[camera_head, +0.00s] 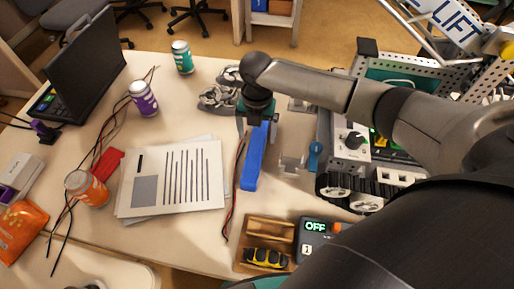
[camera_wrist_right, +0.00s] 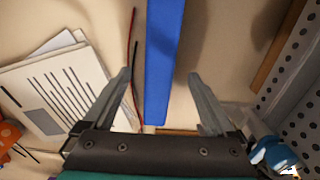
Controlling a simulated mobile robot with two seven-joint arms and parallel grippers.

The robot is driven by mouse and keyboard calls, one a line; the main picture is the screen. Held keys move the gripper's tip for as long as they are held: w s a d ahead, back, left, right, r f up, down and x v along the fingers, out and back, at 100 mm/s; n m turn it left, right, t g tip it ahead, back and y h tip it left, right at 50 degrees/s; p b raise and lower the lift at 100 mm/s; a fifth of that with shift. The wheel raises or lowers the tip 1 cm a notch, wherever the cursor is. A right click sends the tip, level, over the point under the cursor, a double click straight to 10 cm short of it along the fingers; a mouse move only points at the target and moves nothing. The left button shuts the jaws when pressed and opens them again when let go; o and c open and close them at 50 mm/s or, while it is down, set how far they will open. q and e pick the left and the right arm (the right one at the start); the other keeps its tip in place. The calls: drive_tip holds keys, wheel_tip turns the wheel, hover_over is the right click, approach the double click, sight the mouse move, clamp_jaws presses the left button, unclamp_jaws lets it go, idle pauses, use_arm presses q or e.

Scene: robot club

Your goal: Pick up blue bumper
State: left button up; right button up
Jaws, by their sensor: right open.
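The blue bumper (camera_head: 254,160) is a long blue bar lying on the table (camera_head: 150,241), right of the printed papers. My right gripper (camera_head: 257,118) is over its far end in the head view and hides that end. In the right wrist view, the bumper (camera_wrist_right: 163,62) runs between the two spread fingers of my right gripper (camera_wrist_right: 160,88), with a gap on each side. The gripper is open and holds nothing. I cannot tell its exact height above the bumper. My left gripper is not in view.
A tracked robot chassis (camera_head: 350,165) stands close on the right. A wooden tray (camera_head: 243,240) and a multimeter (camera_head: 314,240) are at the near edge. Papers (camera_head: 172,178), red and black wires (camera_head: 236,190), cans and a laptop (camera_head: 85,65) lie left.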

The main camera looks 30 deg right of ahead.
sight(257, 142)
drive_tip(key=shift+w+f+b, duration=0.15)
drive_tip(key=shift+f+b, duration=0.75)
drive_tip(key=shift+f, duration=2.15)
drive_tip(key=shift+c, duration=0.3)
drive_tip(key=shift+d, duration=0.1)
clamp_jaws()
